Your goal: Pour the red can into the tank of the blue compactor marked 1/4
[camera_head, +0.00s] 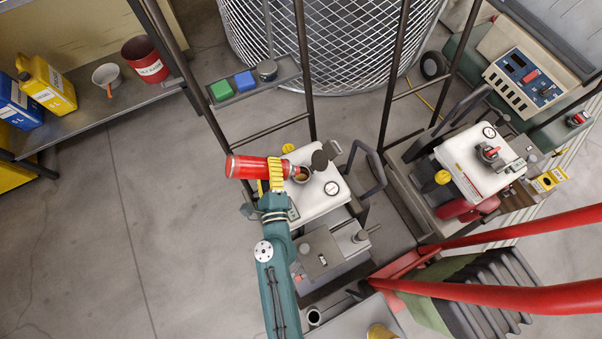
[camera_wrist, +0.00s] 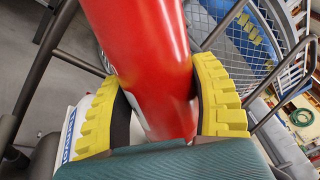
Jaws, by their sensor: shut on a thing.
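The red can (camera_head: 248,167) lies about level in the head view, its right end at the dark round filler opening (camera_head: 301,175) of a white tank (camera_head: 318,203). My gripper (camera_head: 276,174) is shut around the can near that end. In the wrist view the red can (camera_wrist: 150,60) sits between my yellow finger pads (camera_wrist: 165,105). A dark round cap (camera_head: 320,159) stands beside the opening and a round gauge (camera_head: 332,188) is on the tank. The wrist view shows blue lettering (camera_wrist: 69,135) on a white surface. I cannot read a 1/4 mark or see any liquid flowing.
A second machine with a white tank (camera_head: 480,160) and red parts stands to the right. Dark frame posts (camera_head: 304,70) rise behind, with a small tray (camera_head: 255,90) of coloured blocks. A shelf (camera_head: 90,110) at left holds jugs and a red bucket (camera_head: 145,60). Floor at left is clear.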

